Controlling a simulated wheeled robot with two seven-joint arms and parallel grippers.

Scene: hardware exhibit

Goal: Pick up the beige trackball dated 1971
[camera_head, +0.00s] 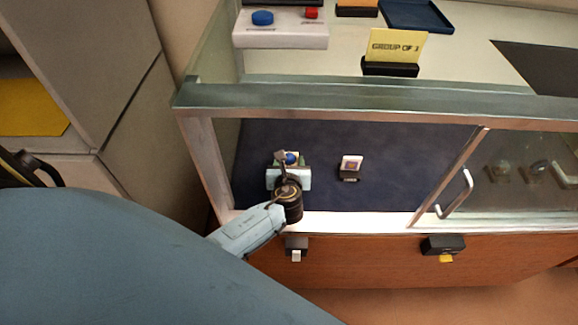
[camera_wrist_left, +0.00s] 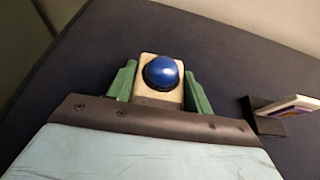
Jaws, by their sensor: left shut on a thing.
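The beige trackball with a blue ball sits between the green fingers of my left gripper (camera_wrist_left: 160,90). In the left wrist view, the beige trackball (camera_wrist_left: 146,93) has a finger against each side. In the head view, the beige trackball (camera_head: 295,156) shows only in part beyond my left gripper (camera_head: 290,161), which is inside the display case over the dark blue floor. The date on the trackball cannot be read. I cannot tell whether it rests on the floor or is lifted. My right gripper is not in view.
A small card on a dark stand (camera_head: 350,168) is to the right inside the case. A sliding glass door (camera_head: 515,180) with a handle covers the right part.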

